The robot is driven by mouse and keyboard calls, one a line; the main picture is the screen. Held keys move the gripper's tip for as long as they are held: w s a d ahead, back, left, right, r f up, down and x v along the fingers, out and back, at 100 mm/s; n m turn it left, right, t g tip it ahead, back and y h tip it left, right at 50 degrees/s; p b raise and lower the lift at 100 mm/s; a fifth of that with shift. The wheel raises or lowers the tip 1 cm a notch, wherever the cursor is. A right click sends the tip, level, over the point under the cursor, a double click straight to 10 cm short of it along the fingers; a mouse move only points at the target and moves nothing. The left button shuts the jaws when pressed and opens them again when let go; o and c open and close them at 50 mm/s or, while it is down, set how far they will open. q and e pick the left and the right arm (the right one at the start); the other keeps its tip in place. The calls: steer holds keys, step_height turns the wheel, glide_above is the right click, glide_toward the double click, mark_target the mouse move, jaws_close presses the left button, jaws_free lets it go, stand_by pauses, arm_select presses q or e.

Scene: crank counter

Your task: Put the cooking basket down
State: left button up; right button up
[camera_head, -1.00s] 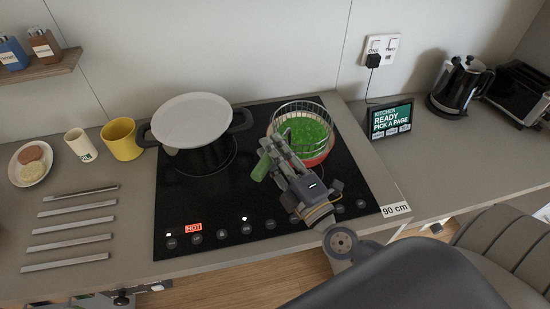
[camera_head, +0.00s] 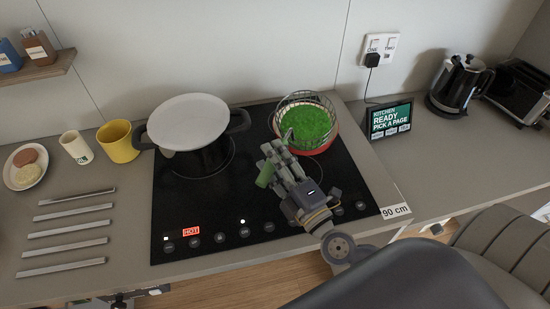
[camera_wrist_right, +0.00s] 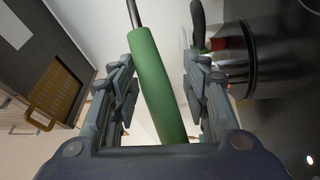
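The cooking basket (camera_head: 281,112) is a wire basket with a green handle (camera_head: 264,176), at the back right of the hob. Bright green contents (camera_head: 308,122) show at the wires, with a red-orange rim (camera_head: 328,145) around their front and right. How deep the basket sits there is hard to tell. My right gripper (camera_head: 273,151) is at the handle, in front of the basket. In the wrist view the green handle (camera_wrist_right: 156,85) runs between the two fingers of the right gripper (camera_wrist_right: 158,62), which are spread, with a clear gap on its right. My left gripper is out of view.
A lidded pot (camera_head: 189,120) stands on the black hob (camera_head: 205,248) to the left, near a lit HOT sign. A yellow mug (camera_head: 120,143), white cup (camera_head: 76,147) and plate (camera_head: 27,183) stand further left. A tablet (camera_head: 389,121) and kettle (camera_head: 458,86) are right.

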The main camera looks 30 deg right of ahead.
steer(key=shift+s+d+f+b, duration=0.1)
steer(key=shift+s+f+b, duration=0.2)
steer(key=s+d+f+b, duration=0.1)
steer(key=s+b, duration=0.5)
steer(key=s, duration=0.5)
steer(key=shift+d, duration=0.1)
steer(key=shift+s, duration=0.1)
